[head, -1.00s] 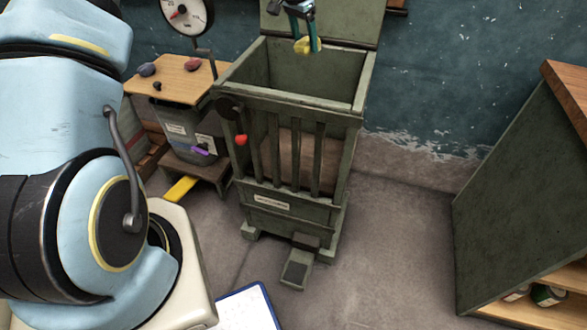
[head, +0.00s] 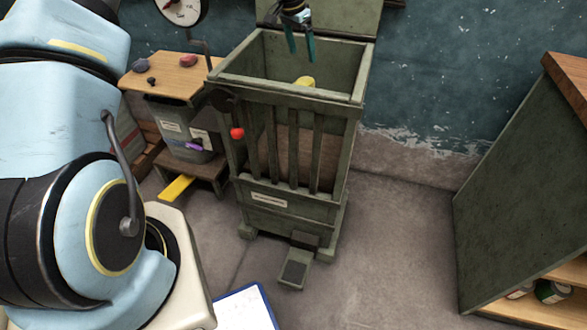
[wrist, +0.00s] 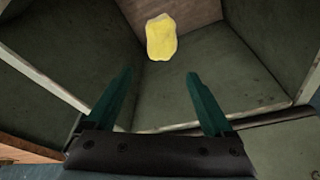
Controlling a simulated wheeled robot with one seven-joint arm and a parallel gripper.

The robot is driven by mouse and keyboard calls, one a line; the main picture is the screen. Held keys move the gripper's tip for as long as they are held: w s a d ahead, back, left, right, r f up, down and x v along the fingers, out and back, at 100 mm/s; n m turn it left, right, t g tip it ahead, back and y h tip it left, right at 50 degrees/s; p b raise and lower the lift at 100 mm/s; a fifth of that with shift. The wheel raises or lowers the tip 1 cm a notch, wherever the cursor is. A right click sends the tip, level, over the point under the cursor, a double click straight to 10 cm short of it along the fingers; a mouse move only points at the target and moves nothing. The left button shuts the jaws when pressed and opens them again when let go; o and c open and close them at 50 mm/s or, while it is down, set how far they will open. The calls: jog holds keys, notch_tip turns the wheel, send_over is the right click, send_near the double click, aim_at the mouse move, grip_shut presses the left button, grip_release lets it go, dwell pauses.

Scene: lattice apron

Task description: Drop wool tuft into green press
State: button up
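The yellow wool tuft (head: 305,82) is inside the top opening of the green press (head: 299,101), below my gripper. In the wrist view the tuft (wrist: 161,37) is clear of both fingers, with the press's inner walls around it. Whether it is falling or resting on something I cannot tell. My gripper (head: 302,58) is at the back of the press opening, its teal fingers apart and empty. It also shows open in the wrist view (wrist: 160,100). The raised lid (head: 345,18) stands behind the opening.
A small wooden table (head: 170,76) with dark and red lumps stands left of the press, below a dial scale (head: 182,8). A foot pedal (head: 295,271) sticks out at the press's front. A green cabinet (head: 520,180) stands at the right; the floor between is clear.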

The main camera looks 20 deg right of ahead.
jog(key=shift+o, duration=0.8)
jog(key=b+v, duration=0.2)
jog(key=v, duration=0.8)
jog(key=shift+r, duration=0.4)
jog(key=shift+s+a, duration=0.1)
jog(key=shift+a, duration=0.15)
